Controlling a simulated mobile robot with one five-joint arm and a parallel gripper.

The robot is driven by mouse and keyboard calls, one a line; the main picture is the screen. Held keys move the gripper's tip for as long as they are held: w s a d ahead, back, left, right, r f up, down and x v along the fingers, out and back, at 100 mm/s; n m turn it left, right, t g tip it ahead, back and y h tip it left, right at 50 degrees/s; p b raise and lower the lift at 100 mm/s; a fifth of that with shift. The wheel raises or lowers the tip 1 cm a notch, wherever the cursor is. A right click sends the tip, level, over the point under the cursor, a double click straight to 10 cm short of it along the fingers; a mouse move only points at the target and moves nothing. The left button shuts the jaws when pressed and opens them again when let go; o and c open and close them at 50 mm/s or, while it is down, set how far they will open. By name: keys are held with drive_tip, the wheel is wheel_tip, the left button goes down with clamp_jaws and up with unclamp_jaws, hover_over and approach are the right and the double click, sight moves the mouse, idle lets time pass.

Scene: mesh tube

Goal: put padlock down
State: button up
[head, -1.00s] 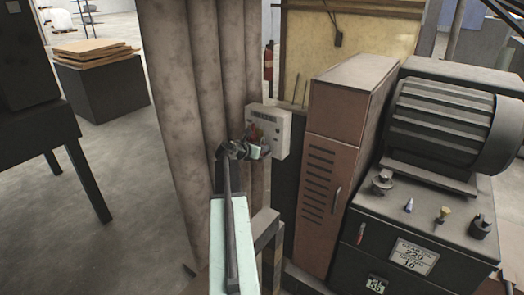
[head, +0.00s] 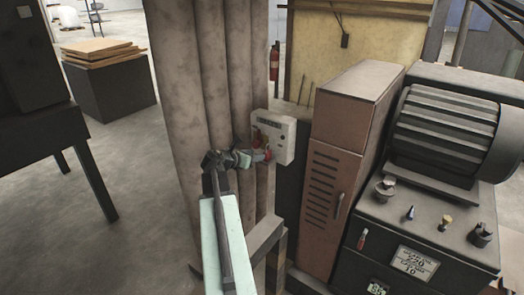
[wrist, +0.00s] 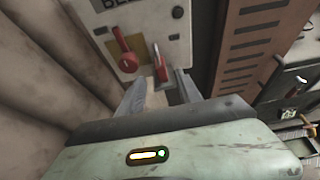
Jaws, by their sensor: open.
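A small red piece that looks like the padlock (wrist: 160,66) is at the lower front of the light grey switch box (wrist: 174,20) in the wrist view. It also shows in the head view (head: 266,154); whether it hangs from the box or rests on something is not clear. My gripper (wrist: 162,86) is open, its two grey fingers pointing at the box, with the red piece just beyond and between the tips. In the head view my gripper (head: 250,158) is left of and below the box (head: 285,138).
Tall ribbed grey-brown tubes (head: 200,90) stand close at the left of my gripper. A brown vented cabinet (head: 335,165) stands right of the box, beside a dark machine with a motor (head: 445,125). Open floor (head: 130,220) lies to the left.

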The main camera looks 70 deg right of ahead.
drive_tip(key=shift+v, duration=1)
drive_tip(key=shift+f, duration=0.1)
drive_tip(key=w+a+f+m+t+y, duration=0.25)
drive_tip(key=w+a+f+m, duration=0.2)
drive_tip(key=w+a, duration=0.8)
drive_tip(key=w+a+f+m+t+y, duration=0.25)
drive_tip(key=w+a+f, duration=0.25)
drive_tip(key=w+a, duration=0.75)
drive_tip(key=a+f+m+y, duration=0.1)
drive_tip(key=a+m+y, duration=0.1)
drive_tip(key=a, duration=1.2)
drive_tip(key=s+a+f+m+g+y, duration=0.1)
drive_tip(key=a+f+m+y, duration=0.1)
drive_tip(key=a, duration=1.3)
drive_tip(key=a+f+m+y, duration=0.2)
drive_tip(key=a+m+y, duration=0.2)
drive_tip(key=a, duration=1.1)
drive_tip(key=shift+s+a+g, duration=0.25)
drive_tip(key=shift+s+g, duration=0.05)
drive_tip(key=shift+s, duration=0.05)
